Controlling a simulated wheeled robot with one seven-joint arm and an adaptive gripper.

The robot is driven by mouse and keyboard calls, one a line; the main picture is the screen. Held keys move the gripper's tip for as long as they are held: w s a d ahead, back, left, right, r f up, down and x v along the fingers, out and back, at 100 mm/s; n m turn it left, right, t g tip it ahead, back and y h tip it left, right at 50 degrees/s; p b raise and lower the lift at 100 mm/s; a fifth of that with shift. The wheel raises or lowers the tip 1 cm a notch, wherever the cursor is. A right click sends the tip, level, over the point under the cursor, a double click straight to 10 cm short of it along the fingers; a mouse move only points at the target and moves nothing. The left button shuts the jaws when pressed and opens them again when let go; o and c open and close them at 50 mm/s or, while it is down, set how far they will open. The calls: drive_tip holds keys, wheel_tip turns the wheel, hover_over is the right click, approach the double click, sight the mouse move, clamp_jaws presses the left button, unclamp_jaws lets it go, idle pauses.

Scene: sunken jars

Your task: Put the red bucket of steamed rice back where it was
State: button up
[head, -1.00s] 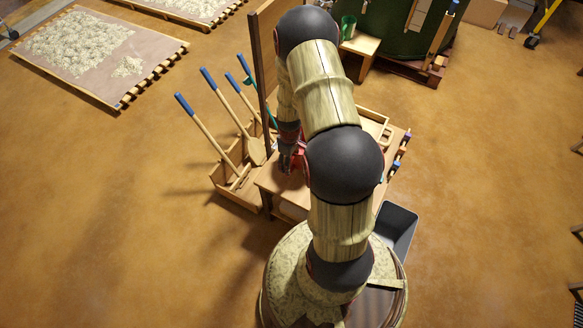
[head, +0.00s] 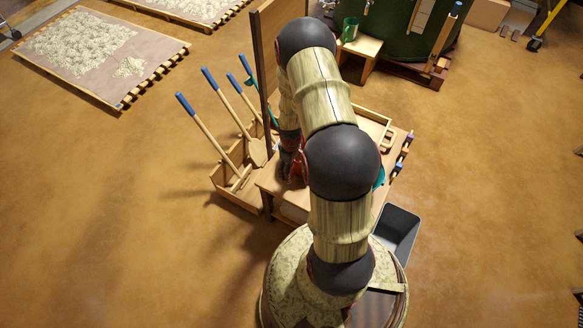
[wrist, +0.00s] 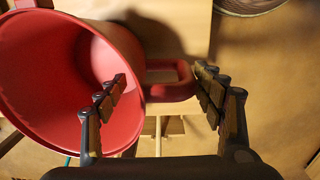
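In the wrist view the red bucket (wrist: 118,50) fills the left side, its open mouth turned toward the camera. Its inside looks plain red, and I see no rice in the visible part. Its looped side handle (wrist: 172,92) lies between the fingers of my gripper (wrist: 160,76). The fingers are spread wide, the left one in front of the bucket's wall and the right one beyond the handle. I cannot tell whether either finger touches it. In the head view my gripper (head: 290,164) is low over the wooden table (head: 270,185), and my arm hides most of the bucket.
A wooden rack (head: 232,190) with blue-handled tools stands left of the table. An upright wooden board (head: 268,60) rises at the table's back left. A teal item (head: 380,177) shows beside my arm. A grey bin (head: 398,232) stands at right. The floor on the left is open.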

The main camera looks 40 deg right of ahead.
drive_tip(key=shift+o, duration=0.5)
drive_tip(key=shift+r, duration=0.15)
drive_tip(key=shift+r, duration=0.35)
drive_tip(key=r+p, duration=0.1)
drive_tip(key=r, duration=0.4)
drive_tip(key=r+p, duration=0.2)
drive_tip(key=r, duration=0.4)
drive_tip(key=shift+a+r, duration=0.2)
drive_tip(key=shift+r, duration=0.1)
drive_tip(key=w+a+r+t, duration=0.1)
drive_tip(key=a+r, duration=0.3)
drive_tip(key=r, duration=0.4)
drive_tip(key=w+a+r+m, duration=0.1)
drive_tip(key=a+r, duration=0.2)
drive_tip(key=r, duration=0.6)
drive_tip(key=w+a+r+t, duration=0.1)
drive_tip(key=a+r, duration=0.3)
drive_tip(key=r, duration=0.4)
drive_tip(key=s+a+r+m+t, duration=0.2)
drive_tip(key=s+a+r+t, duration=0.1)
drive_tip(key=s+a+r, duration=1.1)
drive_tip(key=v, duration=0.4)
drive_tip(key=shift+c, duration=0.5)
